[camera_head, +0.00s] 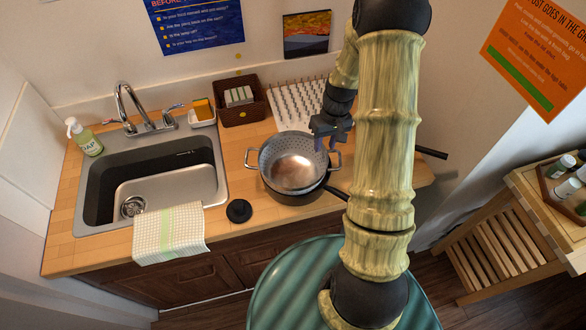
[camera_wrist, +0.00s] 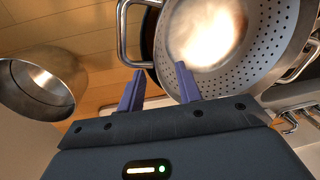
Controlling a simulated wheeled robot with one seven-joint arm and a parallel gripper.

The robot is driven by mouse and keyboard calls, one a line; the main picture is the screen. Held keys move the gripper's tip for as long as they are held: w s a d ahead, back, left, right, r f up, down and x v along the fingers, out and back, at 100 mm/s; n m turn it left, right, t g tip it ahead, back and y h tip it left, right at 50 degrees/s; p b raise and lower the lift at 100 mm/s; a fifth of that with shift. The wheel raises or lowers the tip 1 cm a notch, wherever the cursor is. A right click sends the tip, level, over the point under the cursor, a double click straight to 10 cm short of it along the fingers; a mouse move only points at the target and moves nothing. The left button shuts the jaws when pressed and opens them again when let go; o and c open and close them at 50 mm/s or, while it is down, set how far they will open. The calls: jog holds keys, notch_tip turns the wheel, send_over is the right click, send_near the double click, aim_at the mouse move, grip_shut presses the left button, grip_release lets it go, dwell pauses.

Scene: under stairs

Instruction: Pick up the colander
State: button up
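The colander (camera_head: 294,170) is a grey metal bowl with small holes and two loop handles. It sits in or on a dark pan (camera_head: 290,197) on the wooden counter, right of the sink; how deep it nests is unclear. In the wrist view the colander (camera_wrist: 262,35) fills the upper right, with one loop handle (camera_wrist: 122,34) toward the fingers. My gripper (camera_head: 325,138) is at the colander's right rim, near its right handle. In the wrist view my gripper (camera_wrist: 160,70) is open, its two purple fingers apart, with the handle's lower end appearing between or just beyond the fingertips.
A drying rack (camera_head: 297,101) and brown basket (camera_head: 242,106) stand behind the colander. A black round lid or stopper (camera_head: 238,211) lies in front, left. The sink (camera_head: 150,184) is left, with a towel (camera_head: 168,234) over its edge. A metal vessel (camera_wrist: 38,86) is left in the wrist view.

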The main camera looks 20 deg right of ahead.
aim_at(324, 148)
jog(key=shift+s+a+f+p, duration=0.15)
jog(key=shift+f+p, duration=0.4)
jog(key=shift+f, duration=1.05)
grip_shut()
dwell(0.5)
